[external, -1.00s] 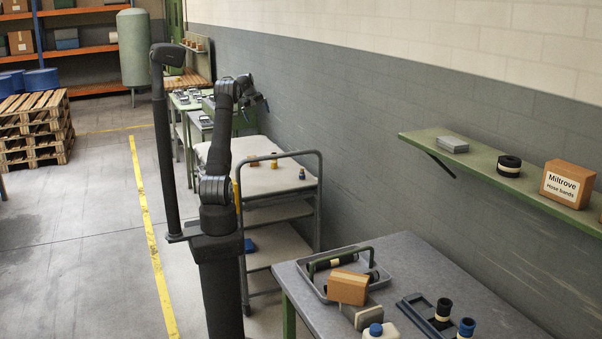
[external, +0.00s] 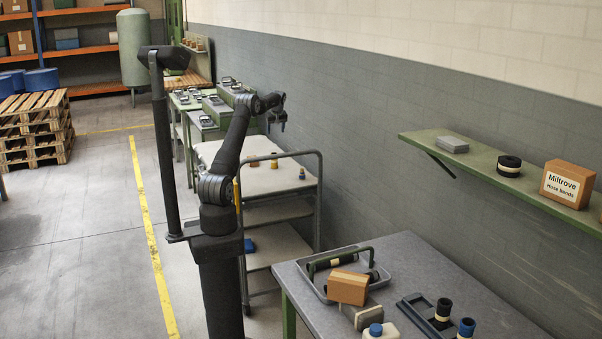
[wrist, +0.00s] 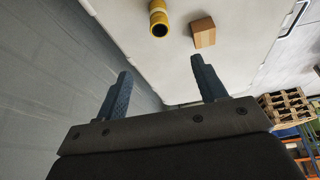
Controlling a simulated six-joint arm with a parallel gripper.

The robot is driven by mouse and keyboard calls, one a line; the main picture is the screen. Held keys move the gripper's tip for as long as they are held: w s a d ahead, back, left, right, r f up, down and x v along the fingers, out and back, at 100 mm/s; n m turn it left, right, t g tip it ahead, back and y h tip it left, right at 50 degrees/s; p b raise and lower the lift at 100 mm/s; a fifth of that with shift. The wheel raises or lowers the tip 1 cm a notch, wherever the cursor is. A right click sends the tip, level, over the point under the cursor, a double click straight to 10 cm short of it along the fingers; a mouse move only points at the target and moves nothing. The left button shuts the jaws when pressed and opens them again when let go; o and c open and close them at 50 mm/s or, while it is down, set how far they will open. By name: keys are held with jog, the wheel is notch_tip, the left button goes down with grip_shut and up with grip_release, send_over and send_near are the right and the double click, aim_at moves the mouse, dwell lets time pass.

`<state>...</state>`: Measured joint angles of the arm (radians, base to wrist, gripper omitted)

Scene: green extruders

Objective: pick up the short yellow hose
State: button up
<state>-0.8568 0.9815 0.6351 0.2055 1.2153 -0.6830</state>
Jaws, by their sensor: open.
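A short yellow hose (wrist: 159,20) stands at the top of the wrist view, its dark open end showing. My gripper (external: 278,124) is above the far part of the cart, higher than these pieces. In the wrist view my gripper (wrist: 160,68) is open and empty, its two blue-grey fingers apart and not touching the hose.
An orange-brown block (wrist: 203,33) stands beside the hose, also seen on the cart (external: 254,162). The cart (external: 240,183) has a pale top and a tubular handle (external: 320,190). The grey wall (wrist: 45,80) is close on one side. Green benches with devices stand beyond.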

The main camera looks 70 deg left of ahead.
jog(key=x, duration=1.3)
jog(key=shift+w+d, duration=0.1)
jog(key=shift+w, duration=0.3)
jog(key=shift+s+x, duration=0.2)
jog(key=shift+x, duration=1.1)
jog(key=shift+s+x, duration=0.15)
jog(key=shift+x, duration=1.2)
jog(key=shift+c, duration=0.5)
jog(key=shift+r, duration=0.1)
jog(key=c, duration=1)
